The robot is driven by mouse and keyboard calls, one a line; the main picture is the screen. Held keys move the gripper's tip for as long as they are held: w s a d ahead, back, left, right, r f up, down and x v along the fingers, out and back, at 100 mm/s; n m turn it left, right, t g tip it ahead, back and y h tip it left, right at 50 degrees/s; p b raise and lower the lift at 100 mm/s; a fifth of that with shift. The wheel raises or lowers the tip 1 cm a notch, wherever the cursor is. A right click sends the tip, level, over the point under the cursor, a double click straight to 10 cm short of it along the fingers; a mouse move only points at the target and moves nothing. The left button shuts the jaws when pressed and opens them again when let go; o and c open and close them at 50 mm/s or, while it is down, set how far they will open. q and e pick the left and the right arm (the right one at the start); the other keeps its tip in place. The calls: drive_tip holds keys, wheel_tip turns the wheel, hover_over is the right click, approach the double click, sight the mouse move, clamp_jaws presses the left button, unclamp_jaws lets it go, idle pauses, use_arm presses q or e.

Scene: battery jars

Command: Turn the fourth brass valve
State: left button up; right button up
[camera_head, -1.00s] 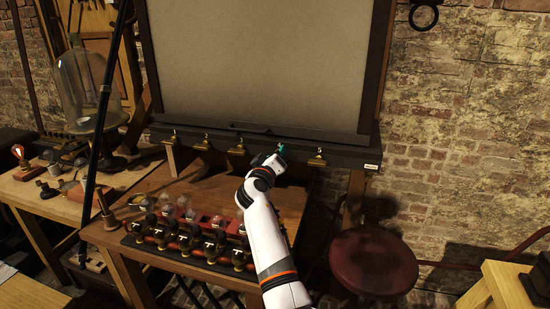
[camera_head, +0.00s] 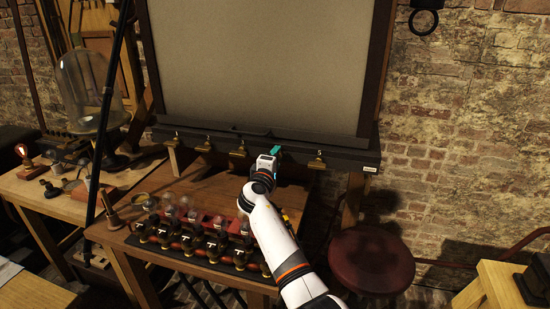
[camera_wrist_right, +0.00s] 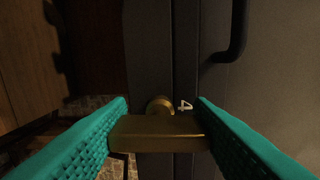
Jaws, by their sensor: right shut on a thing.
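A row of brass valves runs along the dark ledge (camera_head: 345,158) under the large panel. Three of them show to the left of my right gripper (camera_head: 274,150), such as the third valve (camera_head: 238,151); the last valve (camera_head: 318,160) is to its right. The gripper covers the fourth valve in the head view. In the right wrist view, the fourth brass valve (camera_wrist_right: 158,132) has its flat handle between the teal fingers of my right gripper (camera_wrist_right: 160,128), touching both. A sideways "4" is beside its round stem. My left gripper is not in view.
A wooden bench (camera_head: 160,190) below the ledge holds a rack of bulbs and brass fittings (camera_head: 200,240). A red round stool (camera_head: 370,260) stands to the right. A glass bell jar (camera_head: 88,90) is at the left. A dark curved handle (camera_wrist_right: 235,35) is near the valve.

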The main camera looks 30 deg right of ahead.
drive_tip(key=shift+o, duration=0.2)
drive_tip(key=shift+n, duration=0.3)
drive_tip(key=o, duration=1)
drive_tip(key=shift+d, duration=0.1)
drive_tip(key=shift+c, duration=0.2)
drive_tip(key=b+v, duration=0.2)
drive_tip(key=v, duration=1)
